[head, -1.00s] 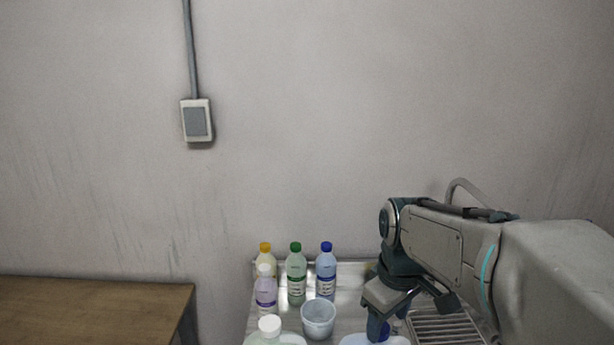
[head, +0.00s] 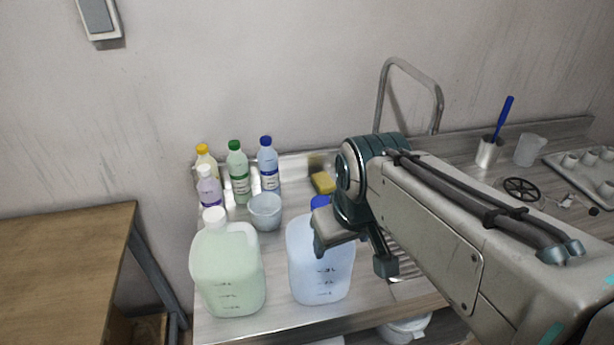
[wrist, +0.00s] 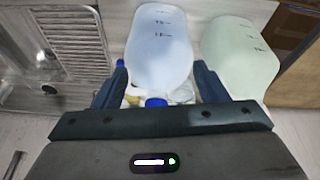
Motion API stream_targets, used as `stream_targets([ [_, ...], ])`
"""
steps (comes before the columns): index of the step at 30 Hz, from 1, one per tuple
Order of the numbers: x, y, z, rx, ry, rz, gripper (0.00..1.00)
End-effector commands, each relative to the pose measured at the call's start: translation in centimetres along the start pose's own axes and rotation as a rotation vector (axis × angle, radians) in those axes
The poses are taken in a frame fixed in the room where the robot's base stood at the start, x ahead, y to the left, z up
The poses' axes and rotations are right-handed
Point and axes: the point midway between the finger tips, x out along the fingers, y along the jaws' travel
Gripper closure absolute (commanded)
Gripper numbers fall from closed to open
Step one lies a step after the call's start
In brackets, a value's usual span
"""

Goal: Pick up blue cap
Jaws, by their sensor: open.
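A blue cap (head: 320,201) sits on a translucent pale-blue jug (head: 317,262) standing upright near the counter's front edge. My gripper (head: 354,252) is open and empty beside the jug's upper part, partly covering it and the cap in the head view. In the wrist view, the blue cap (wrist: 156,102) shows between the two spread fingers (wrist: 160,82), close to the palm edge, with the jug (wrist: 161,45) beyond it. I cannot tell whether a finger touches the jug. A bottle (head: 269,172) at the back also has a blue cap.
A green jug (head: 228,272) with a white cap stands left of the blue jug. A white bucket (head: 265,211), several small bottles and a yellow sponge (head: 323,183) stand behind. A tall faucet (head: 437,95) rises behind my arm. A wooden table (head: 60,260) is at left.

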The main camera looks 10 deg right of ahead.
Motion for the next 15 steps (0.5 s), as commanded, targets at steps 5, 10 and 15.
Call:
stream_targets([
  [5,-2.3,0.8,-4.5,-0.341,-0.070,-0.030,0.34],
  [10,-4.4,1.6,-8.5,-0.699,-0.136,-0.083,0.34],
  [15,-6.0,2.4,-12.1,-1.035,-0.186,-0.155,0.34],
])
